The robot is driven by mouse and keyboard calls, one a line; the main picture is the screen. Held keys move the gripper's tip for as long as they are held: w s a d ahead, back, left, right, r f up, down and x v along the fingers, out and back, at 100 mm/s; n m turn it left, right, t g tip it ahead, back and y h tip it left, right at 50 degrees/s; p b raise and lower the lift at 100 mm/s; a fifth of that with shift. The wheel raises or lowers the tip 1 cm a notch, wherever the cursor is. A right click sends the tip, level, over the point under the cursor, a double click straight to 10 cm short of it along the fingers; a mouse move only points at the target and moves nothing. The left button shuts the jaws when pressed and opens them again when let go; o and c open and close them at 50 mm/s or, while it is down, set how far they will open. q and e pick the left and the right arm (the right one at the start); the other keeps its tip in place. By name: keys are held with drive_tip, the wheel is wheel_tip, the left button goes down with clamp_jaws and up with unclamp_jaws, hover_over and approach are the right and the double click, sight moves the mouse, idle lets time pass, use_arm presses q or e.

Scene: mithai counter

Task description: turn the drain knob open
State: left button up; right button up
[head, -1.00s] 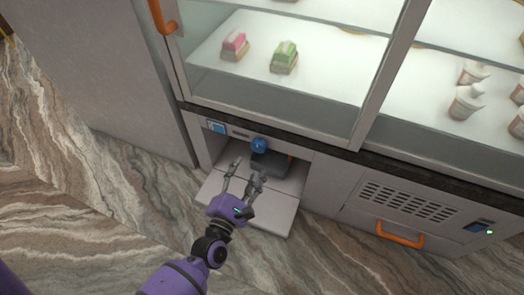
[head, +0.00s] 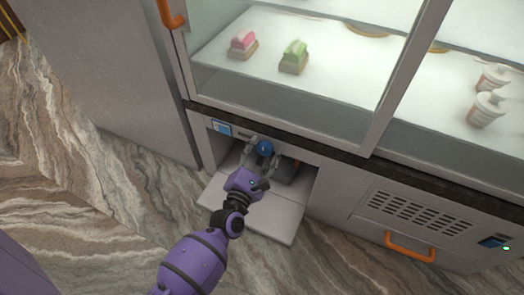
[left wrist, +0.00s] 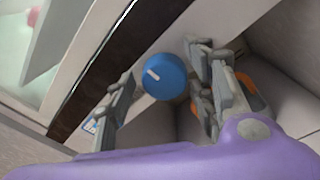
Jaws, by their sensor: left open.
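The drain knob (head: 265,148) is a round blue knob on the front of the counter, above an open low compartment. In the left wrist view the knob (left wrist: 165,76) shows a short white mark on its face. My left gripper (head: 262,156) is open, with its fingers reaching up to the knob. In the left wrist view the gripper (left wrist: 160,88) has one finger on each side of the knob. A gap shows on the left side; whether the right finger touches it I cannot tell. My right gripper is not in view.
A flap (head: 252,213) lies folded out below the compartment. A dark box with orange (head: 287,170) sits inside it. The glass display case with sweets (head: 293,57) is above. An orange handle (head: 410,247) and vent grille are at the right.

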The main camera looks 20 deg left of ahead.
use_arm(q)
drive_tip(key=c, duration=1.1)
